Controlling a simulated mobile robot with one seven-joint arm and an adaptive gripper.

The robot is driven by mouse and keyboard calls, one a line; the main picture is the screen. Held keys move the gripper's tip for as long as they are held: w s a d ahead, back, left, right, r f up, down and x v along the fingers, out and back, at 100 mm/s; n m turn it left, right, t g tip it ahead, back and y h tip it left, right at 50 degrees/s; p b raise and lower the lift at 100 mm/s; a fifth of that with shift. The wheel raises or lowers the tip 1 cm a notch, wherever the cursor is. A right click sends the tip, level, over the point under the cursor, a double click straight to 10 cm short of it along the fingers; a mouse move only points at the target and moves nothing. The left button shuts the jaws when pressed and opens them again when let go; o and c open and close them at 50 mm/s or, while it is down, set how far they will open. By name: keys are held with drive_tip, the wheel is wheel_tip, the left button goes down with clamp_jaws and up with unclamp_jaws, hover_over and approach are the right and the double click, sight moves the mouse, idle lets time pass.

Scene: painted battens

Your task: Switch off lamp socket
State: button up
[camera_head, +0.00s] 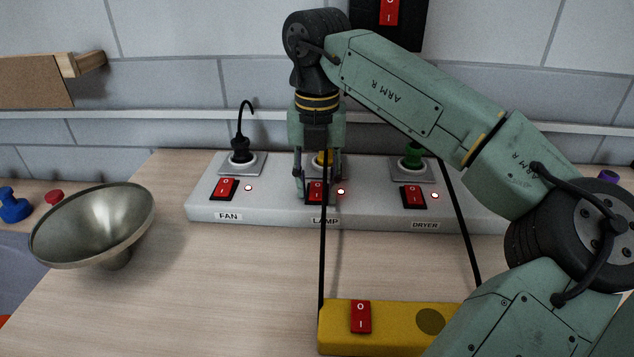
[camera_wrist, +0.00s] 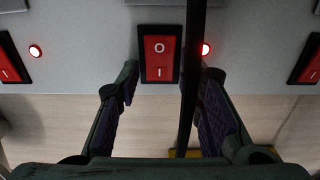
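The grey power strip (camera_head: 270,206) lies along the back of the table with labelled FAN, LAMP and DRYER sockets. The red LAMP switch (camera_head: 317,190) is partly covered by my gripper (camera_head: 318,200) in the head view. The wrist view shows the LAMP switch (camera_wrist: 160,60), marked O and I, between my two open fingers (camera_wrist: 168,78). The lamp light (camera_wrist: 205,49) beside it glows red. A black cable (camera_wrist: 190,90) runs past the right side of the switch, between the fingers. I cannot tell whether any finger touches the switch.
The FAN switch (camera_head: 223,189) and DRYER switch (camera_head: 413,195) flank it, each with a lit indicator. A yellow box (camera_head: 390,325) with a red switch stands in front. A metal bowl (camera_head: 95,225) is at left. A black wall switch plate (camera_head: 410,28) is above.

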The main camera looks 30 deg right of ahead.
clamp_jaws()
drive_tip(key=shift+w+d+r+g+y+p, duration=0.15)
drive_tip(key=shift+r+g+y+p, duration=0.2)
drive_tip(key=shift+p, duration=0.65)
drive_tip(key=shift+r+g+y+p, duration=0.1)
drive_tip(key=shift+g+y+p, duration=0.2)
drive_tip(key=shift+p, duration=0.3)
drive_tip(key=shift+w+d+f+g+y+p, duration=0.15)
drive_tip(key=shift+f+g+y+p, duration=0.1)
drive_tip(key=shift+g+p, duration=0.4)
drive_tip(key=shift+f, duration=0.1)
drive_tip(key=shift+o, duration=1.5)
unclamp_jaws()
